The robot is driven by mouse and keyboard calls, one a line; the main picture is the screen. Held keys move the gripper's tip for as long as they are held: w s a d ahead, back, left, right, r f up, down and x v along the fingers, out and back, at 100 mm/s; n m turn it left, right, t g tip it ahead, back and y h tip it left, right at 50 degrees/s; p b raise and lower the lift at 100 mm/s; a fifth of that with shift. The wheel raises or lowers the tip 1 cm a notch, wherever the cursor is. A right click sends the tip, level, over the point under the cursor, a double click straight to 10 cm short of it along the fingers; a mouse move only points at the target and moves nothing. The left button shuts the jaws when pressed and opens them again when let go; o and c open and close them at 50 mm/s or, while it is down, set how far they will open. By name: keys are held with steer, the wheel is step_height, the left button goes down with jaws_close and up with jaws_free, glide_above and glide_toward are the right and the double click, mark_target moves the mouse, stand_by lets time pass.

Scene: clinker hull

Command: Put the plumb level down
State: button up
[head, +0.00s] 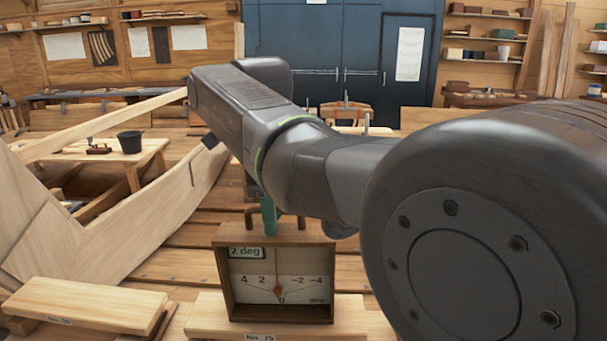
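The plumb level (281,312) is a brown wooden box with a pale dial, a red pointer and a "2 deg" tag. It appears upright at the lower middle of the head view. The pointer hangs near 0, its upper end by the top edge. A green upright piece (268,216) shows above the box, its top hidden by my arm. A pale wooden board (350,312) with a small label lies below the level; I cannot tell whether they touch. My gripper is hidden behind my arm, so its hold on the level does not show.
Another pale board (88,305) lies on the left, beside the wooden hull planks (90,225). A low bench (85,158) with a black bucket (130,142) stands farther left. Blue cabinets (340,50) stand at the back. My arm blocks much of the right side.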

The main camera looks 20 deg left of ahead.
step_height(320, 180, up, 9)
steer(key=shift+a, duration=0.15)
